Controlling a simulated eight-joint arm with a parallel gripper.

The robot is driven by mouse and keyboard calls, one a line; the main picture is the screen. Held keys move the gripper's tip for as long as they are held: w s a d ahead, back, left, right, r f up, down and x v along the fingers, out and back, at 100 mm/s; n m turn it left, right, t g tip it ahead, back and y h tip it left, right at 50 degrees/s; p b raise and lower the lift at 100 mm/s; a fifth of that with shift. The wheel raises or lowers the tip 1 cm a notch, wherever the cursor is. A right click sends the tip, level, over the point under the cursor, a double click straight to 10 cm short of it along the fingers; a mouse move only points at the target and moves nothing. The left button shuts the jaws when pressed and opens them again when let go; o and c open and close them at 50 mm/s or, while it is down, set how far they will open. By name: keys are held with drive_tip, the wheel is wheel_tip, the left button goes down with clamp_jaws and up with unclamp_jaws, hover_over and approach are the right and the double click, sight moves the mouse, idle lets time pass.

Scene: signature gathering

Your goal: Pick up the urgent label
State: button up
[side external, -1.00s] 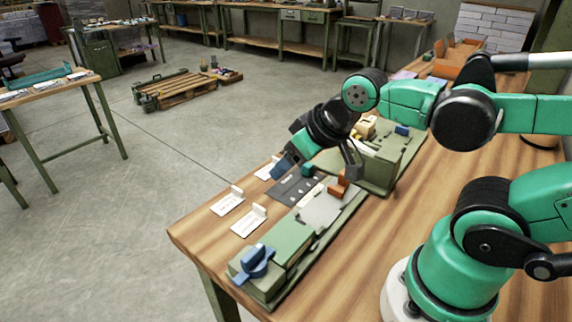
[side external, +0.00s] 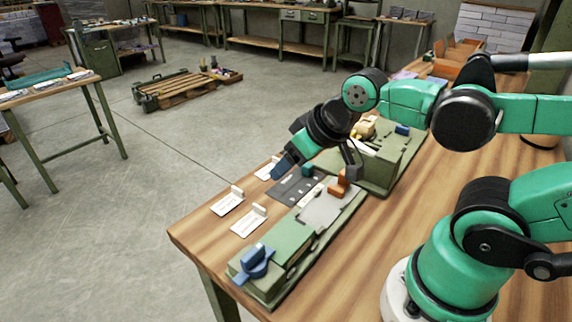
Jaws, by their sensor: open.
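Several white cards with small raised tabs lie along the left edge of the wooden table (side external: 420,215): a left card (side external: 228,206), a front card (side external: 247,224) and a far card (side external: 264,175) beside my gripper. Their print is too small to read, so I cannot tell which is the urgent label. My gripper (side external: 318,170) is open and tilted down, its fingers spread above the dark plate (side external: 292,190) and a small teal block (side external: 307,170). One finger partly covers the far card. I see nothing held between the fingers.
A long green fixture (side external: 282,250) with a blue knob (side external: 254,262) stands at the front. A grey plate (side external: 322,208) and orange blocks (side external: 340,187) sit near the middle. A taller green box (side external: 378,175) stands behind. The table's left edge is close to the cards.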

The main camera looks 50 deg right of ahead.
idle(0.4)
drive_tip(key=shift+o, duration=1.4)
